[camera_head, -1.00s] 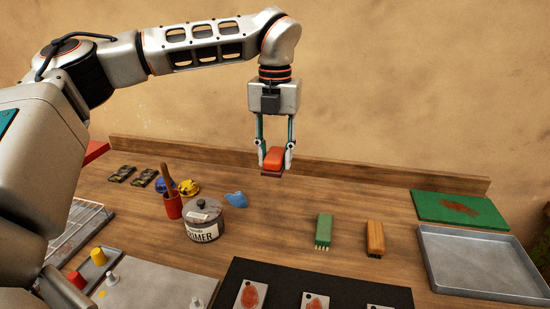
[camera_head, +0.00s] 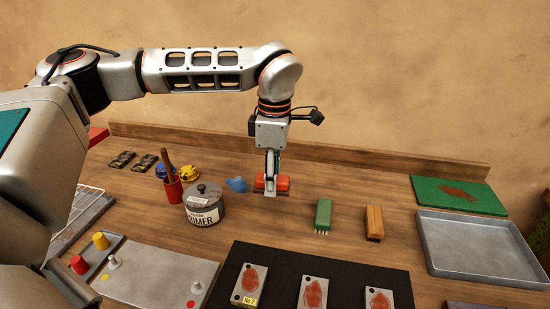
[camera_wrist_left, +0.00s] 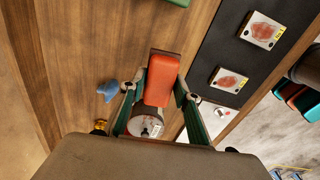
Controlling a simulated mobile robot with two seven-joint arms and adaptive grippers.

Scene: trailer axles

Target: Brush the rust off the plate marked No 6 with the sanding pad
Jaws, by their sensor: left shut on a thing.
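My left gripper (camera_head: 271,190) is shut on a red-orange block with a dark underside, which looks like the sanding pad (camera_head: 282,183). It holds the pad above the wooden bench; the pad also shows between the fingers in the left wrist view (camera_wrist_left: 164,78). On a black mat (camera_head: 284,262) at the front lie a left plate (camera_head: 262,275), a middle plate (camera_head: 302,292) and a right plate (camera_head: 378,290), each with a reddish rust patch. The left plate has a small yellow tag whose number I cannot read surely. I cannot tell which plate is No 6. My right gripper is out of view.
A green brush (camera_head: 323,214) and an orange brush (camera_head: 374,222) stand right of the pad. A primer tin (camera_head: 204,207), a red cup (camera_head: 173,190) and a blue cloth (camera_head: 237,184) are left. A grey tray (camera_head: 470,273) and a stained green mat (camera_head: 430,190) lie right.

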